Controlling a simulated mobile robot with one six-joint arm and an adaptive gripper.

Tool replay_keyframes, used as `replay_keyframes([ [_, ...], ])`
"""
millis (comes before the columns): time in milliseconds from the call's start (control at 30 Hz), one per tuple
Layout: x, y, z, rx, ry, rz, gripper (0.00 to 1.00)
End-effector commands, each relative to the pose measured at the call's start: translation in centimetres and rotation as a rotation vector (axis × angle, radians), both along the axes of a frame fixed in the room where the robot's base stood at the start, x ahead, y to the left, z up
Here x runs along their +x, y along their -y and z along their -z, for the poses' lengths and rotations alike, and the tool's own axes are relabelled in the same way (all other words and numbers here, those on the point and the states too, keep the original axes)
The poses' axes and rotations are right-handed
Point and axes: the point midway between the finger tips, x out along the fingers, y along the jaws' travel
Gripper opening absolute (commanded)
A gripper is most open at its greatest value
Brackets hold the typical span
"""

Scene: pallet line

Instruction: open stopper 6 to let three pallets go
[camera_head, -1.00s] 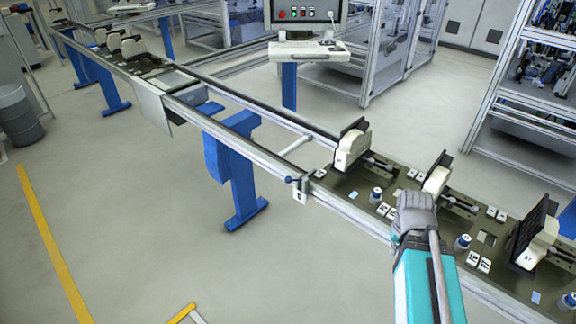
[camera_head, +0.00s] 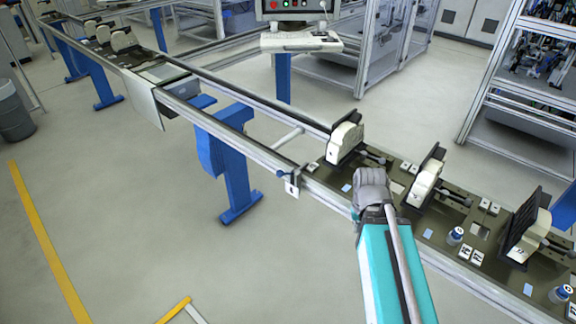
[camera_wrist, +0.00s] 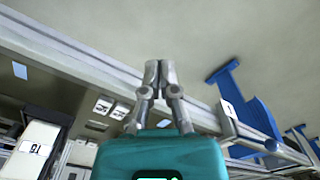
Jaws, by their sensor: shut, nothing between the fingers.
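The stopper (camera_head: 291,186) is a small unit with a white label plate and a blue knob on the conveyor's near rail; its number is too small to read. A white plate (camera_wrist: 230,109) also shows on the rail in the wrist view, right of my fingers. Three pallets with white blocks and dark upright plates stand on the line to its right: the nearest to it (camera_head: 345,138), a middle one (camera_head: 425,184) and a right one (camera_head: 521,232). My gripper (camera_head: 371,174) is shut and empty, right of the stopper and apart from it. Its fingertips (camera_wrist: 159,66) touch each other.
The conveyor's near rail (camera_head: 240,148) runs to the far left, where more pallets (camera_head: 122,40) stand. A control panel (camera_head: 298,8) with a keyboard shelf (camera_head: 300,42) stands behind the line. Blue legs (camera_head: 237,180) hold the conveyor.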

Motion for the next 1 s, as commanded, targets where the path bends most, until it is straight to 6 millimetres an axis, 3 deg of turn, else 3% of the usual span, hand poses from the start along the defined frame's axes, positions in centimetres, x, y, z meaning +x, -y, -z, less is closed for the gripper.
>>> replay_keyframes([
  [200,1.2,-0.7,0.4,0.045,0.000,-0.018,0.00],
  [367,3.8,-3.7,0.9,0.152,0.004,-0.062,0.00],
  [667,11.9,-8.5,0.9,0.505,0.063,-0.203,0.00],
  [1000,21.5,-12.4,-2.0,0.924,0.227,-0.364,0.00],
])
